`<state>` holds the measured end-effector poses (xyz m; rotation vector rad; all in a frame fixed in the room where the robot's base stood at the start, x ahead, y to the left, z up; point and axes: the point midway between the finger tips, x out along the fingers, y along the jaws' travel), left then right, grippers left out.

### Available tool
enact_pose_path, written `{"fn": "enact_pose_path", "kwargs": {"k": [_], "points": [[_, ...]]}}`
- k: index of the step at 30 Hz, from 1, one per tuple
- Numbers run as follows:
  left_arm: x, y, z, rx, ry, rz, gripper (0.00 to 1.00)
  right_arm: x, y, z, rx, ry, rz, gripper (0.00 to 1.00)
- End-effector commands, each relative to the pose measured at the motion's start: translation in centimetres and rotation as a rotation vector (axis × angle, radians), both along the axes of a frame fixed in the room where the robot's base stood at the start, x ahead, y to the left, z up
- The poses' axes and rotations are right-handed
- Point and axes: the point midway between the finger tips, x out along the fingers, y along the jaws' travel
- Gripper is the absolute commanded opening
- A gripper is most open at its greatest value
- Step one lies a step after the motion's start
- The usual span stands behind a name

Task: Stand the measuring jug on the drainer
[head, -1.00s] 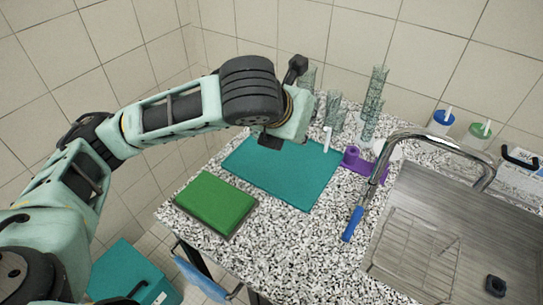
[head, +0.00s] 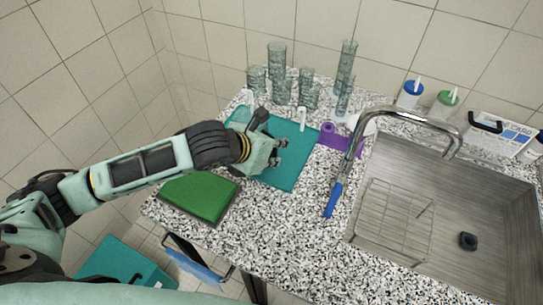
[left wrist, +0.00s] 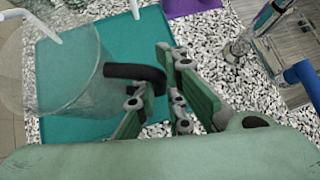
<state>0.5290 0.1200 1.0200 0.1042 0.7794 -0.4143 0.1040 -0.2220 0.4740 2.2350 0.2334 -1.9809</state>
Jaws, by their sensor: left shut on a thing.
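The measuring jug (left wrist: 65,80) is a clear, see-through vessel with a black handle (left wrist: 135,72), seen in the left wrist view. My left gripper (left wrist: 160,105) is shut on it at the handle side, and the jug shows over the teal mat. In the head view my left gripper (head: 280,152) is above the teal mat (head: 293,170); I cannot make out the jug there. My right gripper is not in view.
The tap (head: 375,115) with its blue-ended spray (head: 334,198) stands between mat and sink (head: 480,185). Clear glasses (head: 277,70) stand behind the mat. A purple item (head: 335,138) lies right of it, a green block (head: 200,197) in front. Bare speckled counter (head: 275,225) lies nearer me.

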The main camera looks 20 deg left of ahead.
Motion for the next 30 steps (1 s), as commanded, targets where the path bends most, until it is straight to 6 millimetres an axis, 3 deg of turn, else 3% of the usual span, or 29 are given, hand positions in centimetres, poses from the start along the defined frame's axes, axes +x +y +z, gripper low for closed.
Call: {"fn": "enact_pose_path", "kwargs": {"k": [5,12,23,24,30], "points": [[-0.2,0.7,-1.1,0.0,0.002,-0.001,0.0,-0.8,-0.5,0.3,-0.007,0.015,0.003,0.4],[-0.1,0.6,-4.2,0.0,0.001,-0.001,0.0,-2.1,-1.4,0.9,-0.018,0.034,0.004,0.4],[-0.1,0.7,-4.6,0.0,-0.001,-0.001,0.0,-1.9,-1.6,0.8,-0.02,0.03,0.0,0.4],[-0.1,0.6,-4.6,0.0,-0.001,-0.001,0.1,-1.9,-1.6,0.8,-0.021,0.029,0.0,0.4],[-0.1,0.6,-4.6,0.0,-0.001,-0.001,0.28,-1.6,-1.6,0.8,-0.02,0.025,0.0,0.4]]}}
